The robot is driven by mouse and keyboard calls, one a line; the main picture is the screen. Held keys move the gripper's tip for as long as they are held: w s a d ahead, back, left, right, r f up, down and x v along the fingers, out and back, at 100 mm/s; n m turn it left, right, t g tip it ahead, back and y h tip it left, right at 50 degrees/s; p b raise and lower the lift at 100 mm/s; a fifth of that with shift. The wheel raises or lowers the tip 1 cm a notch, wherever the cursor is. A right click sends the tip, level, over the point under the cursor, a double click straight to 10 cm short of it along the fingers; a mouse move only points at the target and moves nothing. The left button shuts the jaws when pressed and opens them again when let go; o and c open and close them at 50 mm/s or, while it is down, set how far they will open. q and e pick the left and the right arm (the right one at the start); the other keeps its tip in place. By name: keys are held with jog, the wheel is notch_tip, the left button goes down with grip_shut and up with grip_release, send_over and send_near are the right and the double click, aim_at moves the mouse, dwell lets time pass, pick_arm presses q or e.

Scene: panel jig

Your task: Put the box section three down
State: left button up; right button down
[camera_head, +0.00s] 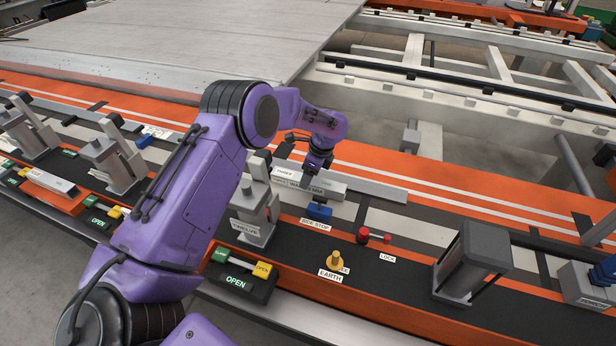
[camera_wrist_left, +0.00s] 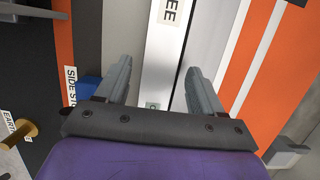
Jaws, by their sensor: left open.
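Box section three (camera_head: 286,173) is a pale grey bar with a "THREE" label and a wall-thickness label. It appears to lie along the orange and black jig bed, behind the blue side stop (camera_head: 320,211). My left gripper (camera_head: 319,178) is over the bar, pointing down. In the left wrist view the open fingers (camera_wrist_left: 160,70) stand on either side of the pale bar (camera_wrist_left: 165,50), with gaps visible beside it. The end of its label shows at the top there. My forearm hides part of the bed to the left. My right gripper is out of view.
A grey clamp (camera_head: 254,212) stands left of the bar. A red lock handle (camera_head: 372,236), a yellow earth knob (camera_head: 335,262) and a button box (camera_head: 240,277) sit in front. A larger grey post (camera_head: 472,262) stands to the right. A large grey panel (camera_head: 200,45) lies behind.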

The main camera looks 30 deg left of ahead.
pick_arm(q)
jog(key=b+v, duration=0.1)
jog(key=v, duration=0.9)
jog(key=shift+r, duration=0.4)
